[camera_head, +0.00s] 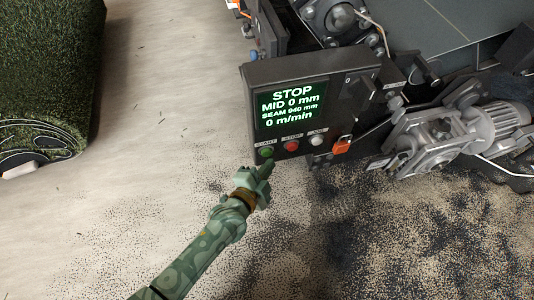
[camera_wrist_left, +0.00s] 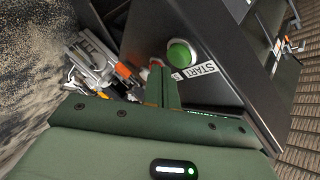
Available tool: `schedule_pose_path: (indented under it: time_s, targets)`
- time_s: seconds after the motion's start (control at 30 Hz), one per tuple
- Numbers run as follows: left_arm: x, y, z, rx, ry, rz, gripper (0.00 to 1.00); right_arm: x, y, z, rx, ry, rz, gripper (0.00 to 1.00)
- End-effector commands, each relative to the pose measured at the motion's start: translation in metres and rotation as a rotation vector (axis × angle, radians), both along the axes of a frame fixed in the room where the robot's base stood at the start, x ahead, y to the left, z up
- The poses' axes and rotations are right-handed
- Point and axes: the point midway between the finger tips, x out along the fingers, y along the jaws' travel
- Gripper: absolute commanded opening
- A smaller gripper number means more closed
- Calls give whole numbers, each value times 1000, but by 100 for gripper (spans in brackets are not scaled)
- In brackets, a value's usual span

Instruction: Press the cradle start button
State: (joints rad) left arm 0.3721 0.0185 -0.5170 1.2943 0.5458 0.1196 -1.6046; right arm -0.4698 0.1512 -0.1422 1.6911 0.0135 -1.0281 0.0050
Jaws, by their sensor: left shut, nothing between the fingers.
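The green start button (camera_head: 266,152) is at the lower left of the dark control box (camera_head: 249,82), under a START label. In the left wrist view the green button (camera_wrist_left: 181,54) sits in a pale ring beside the START label (camera_wrist_left: 201,69). My left gripper (camera_head: 267,166) is shut and empty, with its tips just below the button. In the wrist view its closed fingers (camera_wrist_left: 172,82) point toward the panel close to the button; I cannot tell whether they touch it. The box's screen (camera_head: 290,105) reads STOP and 0 m/min. My right gripper is not in view.
A red stop button (camera_head: 291,146), a white jog button (camera_head: 317,140) and an orange padlock (camera_head: 342,145) sit right of the green button. A motor (camera_head: 490,122) and machinery stand at right. A turf roll (camera_head: 45,65) lies at left. Dark granules cover the floor below.

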Motion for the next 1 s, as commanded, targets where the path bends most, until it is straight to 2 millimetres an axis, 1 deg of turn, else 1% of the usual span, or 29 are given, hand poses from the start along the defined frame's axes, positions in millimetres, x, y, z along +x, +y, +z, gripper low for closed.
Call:
schedule_pose_path:
  time_s: [0.53,0.8,1.0]
  targets:
    - [0,0,0,0,0,0,0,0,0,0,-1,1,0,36]
    - [8,3,1,0,-1,1,0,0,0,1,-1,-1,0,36]
    - [8,3,0,0,0,0,0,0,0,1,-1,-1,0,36]
